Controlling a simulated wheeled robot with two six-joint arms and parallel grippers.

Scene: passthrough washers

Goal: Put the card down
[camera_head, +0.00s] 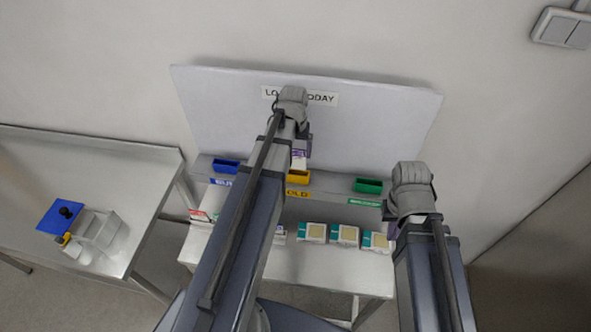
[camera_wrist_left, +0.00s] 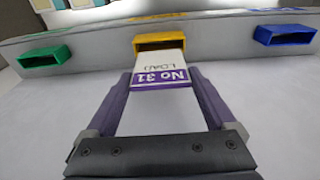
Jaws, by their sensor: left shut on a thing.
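The card (camera_wrist_left: 162,66) is white with a purple band reading "No 31" and the word LOAD. My left gripper (camera_wrist_left: 160,82) is shut on it, one purple finger along each side edge. The card's far end is at the mouth of the yellow holder (camera_wrist_left: 161,42); I cannot tell how far inside it reaches. In the head view the card (camera_head: 299,162) shows just above the yellow holder (camera_head: 298,177), partly behind my left wrist. My right gripper (camera_head: 391,230) is at the right, mostly hidden by its own arm, with only a bit of purple showing.
A blue holder (camera_head: 227,166) and a green holder (camera_head: 368,186) flank the yellow one on the ledge. A white board (camera_head: 370,125) stands behind. Several white-and-teal boxes (camera_head: 345,235) sit on the bench below. A side table (camera_head: 150,170) at the left carries a clear container and blue lid.

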